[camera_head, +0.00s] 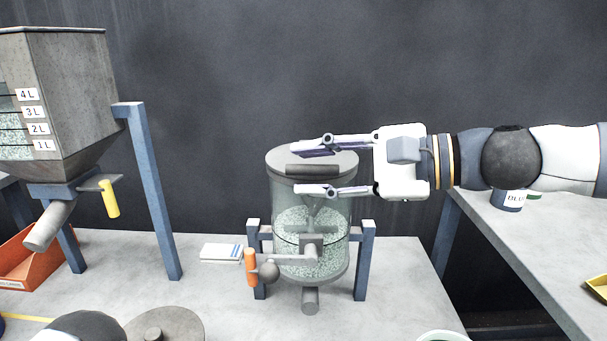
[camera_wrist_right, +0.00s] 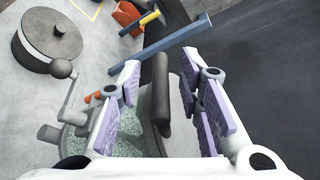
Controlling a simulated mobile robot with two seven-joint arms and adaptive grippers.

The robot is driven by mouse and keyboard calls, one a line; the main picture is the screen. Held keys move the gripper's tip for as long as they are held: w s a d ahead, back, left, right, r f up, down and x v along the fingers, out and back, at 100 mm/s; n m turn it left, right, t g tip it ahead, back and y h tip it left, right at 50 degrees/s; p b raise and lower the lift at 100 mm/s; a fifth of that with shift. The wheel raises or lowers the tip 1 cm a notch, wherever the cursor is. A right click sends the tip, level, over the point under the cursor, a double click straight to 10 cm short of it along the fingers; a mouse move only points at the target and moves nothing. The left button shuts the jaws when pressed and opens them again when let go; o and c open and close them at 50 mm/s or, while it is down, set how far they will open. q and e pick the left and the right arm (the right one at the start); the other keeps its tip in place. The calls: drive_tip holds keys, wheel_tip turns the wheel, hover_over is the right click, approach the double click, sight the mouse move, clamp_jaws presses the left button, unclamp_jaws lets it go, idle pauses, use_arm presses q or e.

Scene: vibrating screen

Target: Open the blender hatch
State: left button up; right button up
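The blender (camera_head: 312,235) is a clear upright drum of pale granules in a blue-legged stand. Its grey top (camera_head: 335,160) is flat and looks closed, with a dark bar handle (camera_head: 311,169) at the front. My right gripper (camera_head: 312,168) reaches in from the right, open, with one finger on the far side of the handle and one on the near side. In the right wrist view the handle (camera_wrist_right: 161,85) shows between the spread fingers, with gaps on both sides. I cannot tell how high the fingers are above the top. My left gripper is not in view.
A hopper (camera_head: 75,90) with a yellow handle (camera_head: 109,198) stands left. A round grey lid (camera_head: 180,325) is at the front. A notepad (camera_head: 221,252) lies left; a blue tin (camera_head: 509,201) stands on the right table.

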drive_tip(key=shift+x, duration=0.95)
clamp_jaws()
drive_tip(key=shift+r, duration=0.1)
